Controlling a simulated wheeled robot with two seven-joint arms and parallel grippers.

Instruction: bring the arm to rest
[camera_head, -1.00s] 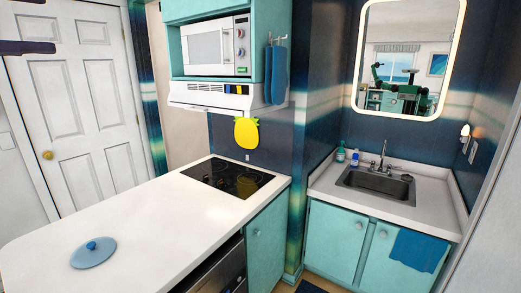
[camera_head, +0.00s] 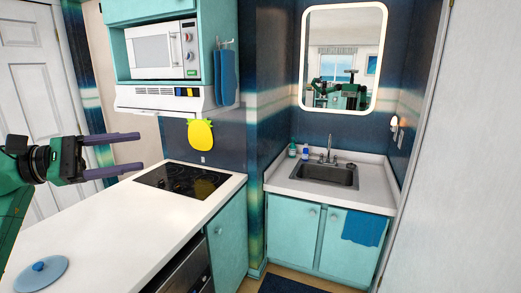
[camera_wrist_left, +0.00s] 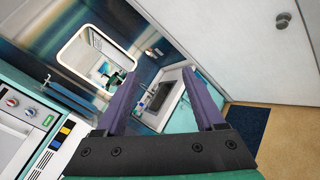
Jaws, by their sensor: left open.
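My left gripper (camera_head: 125,155) comes in from the left in the head view. It is raised above the white counter, with its two purple fingers apart and nothing between them. In the left wrist view the same gripper (camera_wrist_left: 158,105) is open and empty, facing towards the mirror and sink. My right gripper is not in view directly; a small reflection of my body shows in the mirror (camera_head: 343,60), too small to read.
A blue lid (camera_head: 40,275) lies on the white counter (camera_head: 110,225) at lower left. A black cooktop (camera_head: 182,180) is at the counter's far end, below a microwave (camera_head: 163,50). A sink (camera_head: 325,175) stands to the right. The floor between is narrow.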

